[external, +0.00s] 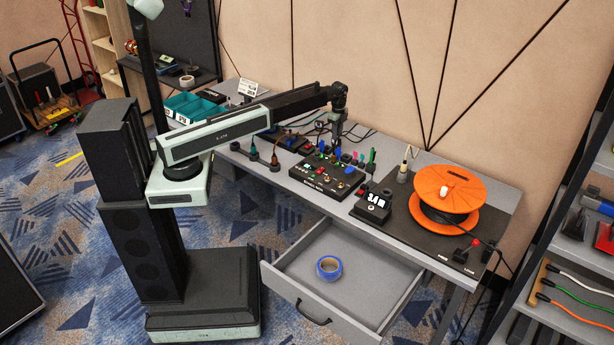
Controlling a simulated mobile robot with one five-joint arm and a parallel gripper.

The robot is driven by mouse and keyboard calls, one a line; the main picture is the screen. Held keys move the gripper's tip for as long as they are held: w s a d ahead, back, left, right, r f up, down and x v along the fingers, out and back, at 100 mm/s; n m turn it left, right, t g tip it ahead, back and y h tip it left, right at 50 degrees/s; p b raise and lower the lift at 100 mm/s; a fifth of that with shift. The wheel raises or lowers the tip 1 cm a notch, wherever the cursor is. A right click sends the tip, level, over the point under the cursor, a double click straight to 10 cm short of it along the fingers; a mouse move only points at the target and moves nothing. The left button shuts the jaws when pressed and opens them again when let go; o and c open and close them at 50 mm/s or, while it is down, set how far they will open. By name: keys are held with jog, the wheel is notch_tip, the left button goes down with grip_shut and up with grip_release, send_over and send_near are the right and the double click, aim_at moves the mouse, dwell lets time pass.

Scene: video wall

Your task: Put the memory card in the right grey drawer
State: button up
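The grey drawer (384,304) under the right part of the desk is pulled open. A roll of blue tape (329,267) lies in it, and the rest of its floor is bare. My gripper (337,141) points down over the desk, at the back edge of a black control box. Its fingers are too small and dark to show whether they are open or shut. I cannot make out the memory card; it may be hidden or too small to see.
The grey desk (296,186) holds the control box (326,177) with coloured plugs and cables around it, a small black box (371,208) and an orange cable reel (443,195). Teal bins (191,107) stand at the left. A shelf rack (580,240) stands at the right.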

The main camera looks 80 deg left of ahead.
notch_tip(320, 180, down, 4)
jog(key=b, duration=0.3)
jog(key=shift+f, duration=0.25)
jog(key=shift+r, duration=0.2)
grip_shut()
jog(key=shift+s, duration=0.1)
jog(key=shift+r, duration=0.1)
notch_tip(320, 180, up, 10)
jog(key=p, duration=1)
